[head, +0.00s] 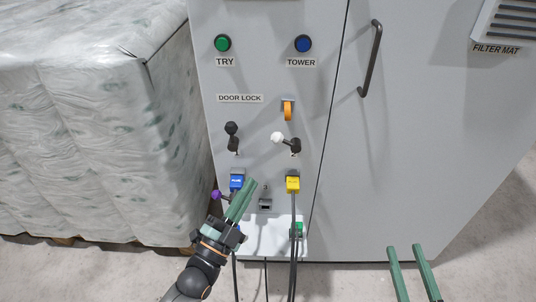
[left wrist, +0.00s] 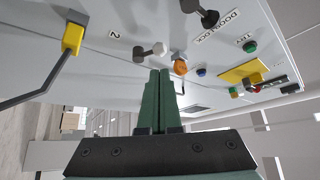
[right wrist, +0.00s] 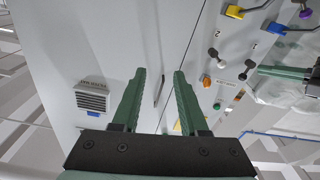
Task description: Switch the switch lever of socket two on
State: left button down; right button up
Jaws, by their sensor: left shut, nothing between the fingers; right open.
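The switch lever of socket two (head: 278,138) has a white knob and a dark arm. In the head view its knob points left of its pivot. It also shows in the left wrist view (left wrist: 157,49), beside the "2" label (left wrist: 114,35) and just beyond my fingertips. My left gripper (head: 251,184) is shut and empty, below the lever in the head view and between the blue plug (head: 237,182) and the yellow plug (head: 293,184). No contact with the lever shows. My right gripper (head: 405,249) is open and empty at the lower right, in front of the cabinet door.
A black-knobbed lever (head: 231,129) stands left of the white one. An orange door lock switch (head: 288,110) is above. A purple knob (head: 216,195) and hanging cables (head: 292,245) are near my left gripper. Wrapped bales (head: 90,130) stand left. A door handle (head: 371,58) is right.

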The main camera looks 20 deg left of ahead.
pick_arm(q)
jog(key=b, duration=0.1)
send_near(285, 141)
jog(key=a+r+x, duration=0.1)
jog(key=x, duration=0.4)
jog(key=shift+a+f, duration=0.1)
jog(key=shift+a, duration=0.35)
pick_arm(e)
notch_tip(285, 141, up, 7)
jog(key=n+t+y, duration=0.1)
jog(key=t+y, duration=0.1)
jog(key=shift+s+a+n, duration=0.25)
jog(key=shift+s+n, duration=0.05)
jog(key=shift+s, duration=0.15)
jog(key=shift+f, duration=0.1)
